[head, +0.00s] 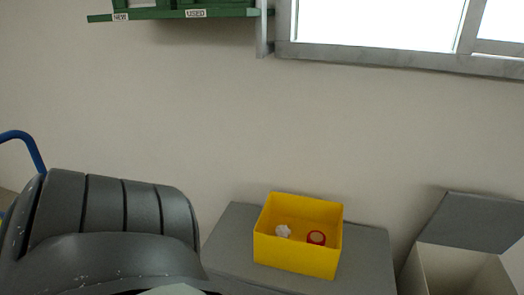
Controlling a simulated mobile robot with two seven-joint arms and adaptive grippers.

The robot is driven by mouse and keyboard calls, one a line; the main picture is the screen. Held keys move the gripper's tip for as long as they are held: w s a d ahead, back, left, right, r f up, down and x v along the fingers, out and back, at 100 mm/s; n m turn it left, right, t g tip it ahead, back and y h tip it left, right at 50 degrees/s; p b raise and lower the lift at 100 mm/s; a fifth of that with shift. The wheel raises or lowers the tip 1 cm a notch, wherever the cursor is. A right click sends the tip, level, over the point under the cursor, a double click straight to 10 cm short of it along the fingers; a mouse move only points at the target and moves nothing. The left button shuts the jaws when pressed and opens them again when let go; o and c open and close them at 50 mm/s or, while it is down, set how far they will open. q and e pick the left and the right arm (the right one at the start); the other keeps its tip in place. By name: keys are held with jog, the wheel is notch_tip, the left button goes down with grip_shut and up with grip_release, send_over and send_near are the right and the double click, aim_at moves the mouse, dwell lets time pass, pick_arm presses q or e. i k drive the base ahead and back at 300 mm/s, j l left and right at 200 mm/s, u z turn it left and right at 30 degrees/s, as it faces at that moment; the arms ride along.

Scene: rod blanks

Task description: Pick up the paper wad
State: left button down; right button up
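The white crumpled paper wad (283,231) lies inside an open yellow box (296,258), toward its left side. A small round red object with a pale top (316,238) lies in the same box, to the right of the wad and apart from it. The box stands on a grey surface (228,240). Neither of my grippers shows in the head view.
A bin with its grey lid (472,232) raised stands at the right. A green shelf (180,14) with labels reading "NEW" and "USED" hangs on the wall at top left. A window (380,22) is at top right. A blue tube handle (26,143) shows at the left edge.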

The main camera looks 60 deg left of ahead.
aim_at(282, 230)
jog(key=u, duration=1.65)
